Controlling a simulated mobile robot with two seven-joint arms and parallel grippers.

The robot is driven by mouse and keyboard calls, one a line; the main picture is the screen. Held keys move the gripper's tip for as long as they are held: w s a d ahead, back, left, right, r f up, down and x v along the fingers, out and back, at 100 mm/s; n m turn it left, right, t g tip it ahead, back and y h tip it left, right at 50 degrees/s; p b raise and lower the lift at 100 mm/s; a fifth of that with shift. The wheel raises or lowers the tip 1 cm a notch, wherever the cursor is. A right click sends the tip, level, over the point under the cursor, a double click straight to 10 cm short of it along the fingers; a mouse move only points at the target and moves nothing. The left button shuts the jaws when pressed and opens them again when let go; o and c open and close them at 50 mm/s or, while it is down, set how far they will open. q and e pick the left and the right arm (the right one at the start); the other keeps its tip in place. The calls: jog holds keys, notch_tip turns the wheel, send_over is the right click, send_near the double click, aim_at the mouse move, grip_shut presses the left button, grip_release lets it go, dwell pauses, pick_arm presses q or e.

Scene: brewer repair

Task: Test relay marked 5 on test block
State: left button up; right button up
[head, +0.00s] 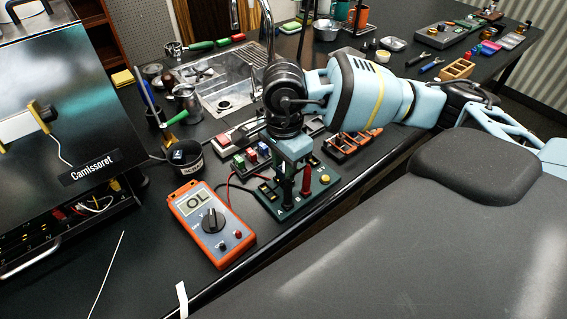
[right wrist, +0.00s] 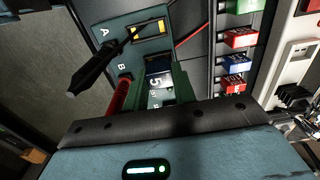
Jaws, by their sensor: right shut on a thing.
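The dark green test block (head: 268,193) lies at the counter's front edge, marked A and B. My right gripper (head: 292,160) reaches down over it. In the right wrist view, my right gripper (right wrist: 160,88) is shut on a small relay (right wrist: 155,82) marked 5, low at the block; I cannot tell whether it is fully seated. A black probe (right wrist: 92,72) points to the yellow-lit slot by A. A red probe (head: 306,181) stands by B, its tip hidden. The orange multimeter (head: 209,222) reads OL. My left gripper is not in view.
A dark cup (head: 185,157) stands behind the multimeter. The Camissoret brewer (head: 75,95) is at left, the sink (head: 225,80) behind.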

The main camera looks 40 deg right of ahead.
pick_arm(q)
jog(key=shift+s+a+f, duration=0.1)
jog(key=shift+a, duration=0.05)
pick_arm(e)
jog(key=shift+f, duration=0.2)
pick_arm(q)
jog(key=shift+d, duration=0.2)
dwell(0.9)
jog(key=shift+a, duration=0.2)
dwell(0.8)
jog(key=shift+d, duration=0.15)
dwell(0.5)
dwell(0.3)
pick_arm(e)
jog(key=shift+r+p, duration=0.35)
jog(key=shift+r, duration=0.75)
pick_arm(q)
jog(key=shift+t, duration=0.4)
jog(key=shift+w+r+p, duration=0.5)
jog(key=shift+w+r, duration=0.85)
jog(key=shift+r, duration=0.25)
pick_arm(e)
jog(key=shift+r, duration=1.4)
